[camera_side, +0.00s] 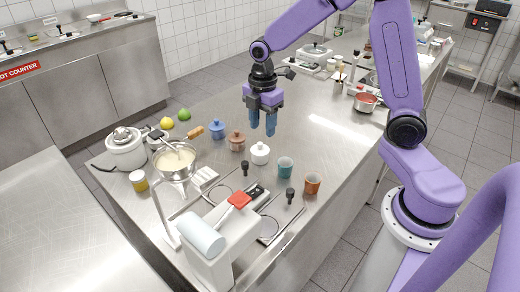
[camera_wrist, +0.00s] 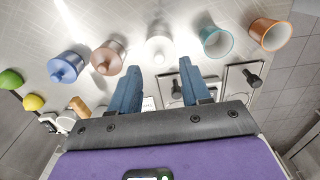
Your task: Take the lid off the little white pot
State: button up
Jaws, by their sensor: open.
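The little white pot (camera_side: 260,154) stands on the steel counter with its lid on, a small knob on top. It also shows in the wrist view (camera_wrist: 160,48), just beyond the gap between my fingertips. My gripper (camera_side: 263,130) has blue fingers, points down and is open and empty, above and a little behind the pot in the side view. In the wrist view the two fingers of my gripper (camera_wrist: 156,80) stand apart with nothing between them.
A brown pot (camera_side: 237,142) and a blue pot (camera_side: 217,129) stand left of the white one. A teal cup (camera_side: 285,167) and an orange cup (camera_side: 312,184) stand to its right. A pan (camera_side: 176,160), scale-like device (camera_side: 220,245) and black-knobbed burner grates lie in front.

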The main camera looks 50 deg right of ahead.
aim_at(260, 143)
jog(key=shift+w+a+f, duration=0.1)
jog(key=shift+a+f, duration=0.1)
jog(key=shift+f, duration=1.1)
jog(key=shift+a+f, duration=0.15)
jog(key=shift+f, duration=1.15)
grip_shut()
